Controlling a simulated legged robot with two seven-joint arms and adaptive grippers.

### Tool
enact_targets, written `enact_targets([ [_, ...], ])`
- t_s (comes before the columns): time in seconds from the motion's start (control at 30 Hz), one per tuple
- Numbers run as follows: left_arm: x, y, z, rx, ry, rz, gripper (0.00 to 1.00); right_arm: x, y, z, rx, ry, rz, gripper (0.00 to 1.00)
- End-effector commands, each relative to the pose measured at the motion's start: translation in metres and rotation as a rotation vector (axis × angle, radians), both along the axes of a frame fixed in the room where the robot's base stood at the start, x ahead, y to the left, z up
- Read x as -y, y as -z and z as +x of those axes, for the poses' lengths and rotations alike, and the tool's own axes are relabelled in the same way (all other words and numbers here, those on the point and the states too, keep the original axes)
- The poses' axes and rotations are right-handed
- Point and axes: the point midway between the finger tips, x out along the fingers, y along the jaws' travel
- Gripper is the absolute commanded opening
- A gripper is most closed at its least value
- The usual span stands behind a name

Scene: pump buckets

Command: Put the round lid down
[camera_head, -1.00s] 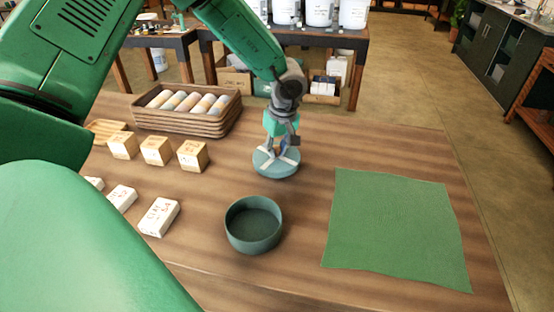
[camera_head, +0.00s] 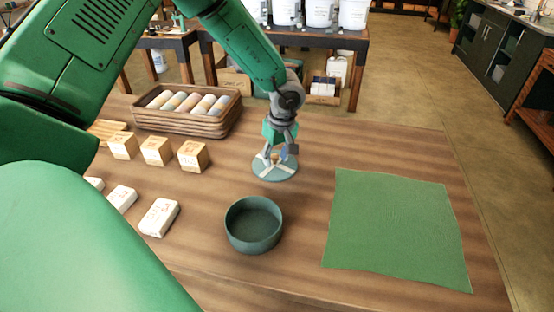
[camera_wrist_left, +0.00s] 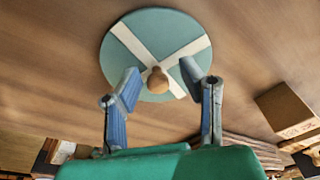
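The round lid (camera_head: 262,173) is a teal disc with a white cross and a small wooden knob. It appears to lie flat on the wooden table, behind the dark green round bowl (camera_head: 253,226). In the left wrist view the lid (camera_wrist_left: 145,28) shows almost whole, with its knob (camera_wrist_left: 157,80) upward. My left gripper (camera_head: 277,156) is just above the lid. In the left wrist view its fingers (camera_wrist_left: 160,82) are apart on either side of the knob, with gaps showing. The right gripper is not in view.
A green cloth (camera_head: 395,228) lies on the right of the table (camera_head: 310,285). Wooden blocks (camera_head: 193,156), white boxes (camera_head: 159,217) and a basket of rolls (camera_head: 185,122) are on the left. Bare wood lies between bowl and cloth.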

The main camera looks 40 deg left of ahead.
Motion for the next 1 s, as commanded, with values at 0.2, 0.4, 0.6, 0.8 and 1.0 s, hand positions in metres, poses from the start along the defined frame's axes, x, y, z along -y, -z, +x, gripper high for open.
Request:
enact_targets([
  [0.2,0.006,-0.046,0.0,0.005,-0.001,-0.004,0.35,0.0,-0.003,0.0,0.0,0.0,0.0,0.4],
  [0.4,0.013,-0.085,0.0,0.005,-0.001,-0.001,0.35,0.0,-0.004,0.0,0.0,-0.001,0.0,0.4],
  [0.6,0.019,-0.105,-0.001,0.001,0.0,0.003,0.35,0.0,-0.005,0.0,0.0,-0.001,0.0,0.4],
  [0.8,0.018,-0.107,-0.002,0.0,0.0,0.001,0.35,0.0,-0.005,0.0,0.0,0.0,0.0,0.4],
  [1.0,0.016,-0.106,-0.001,0.0,-0.001,0.0,0.35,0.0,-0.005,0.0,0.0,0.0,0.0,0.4],
])
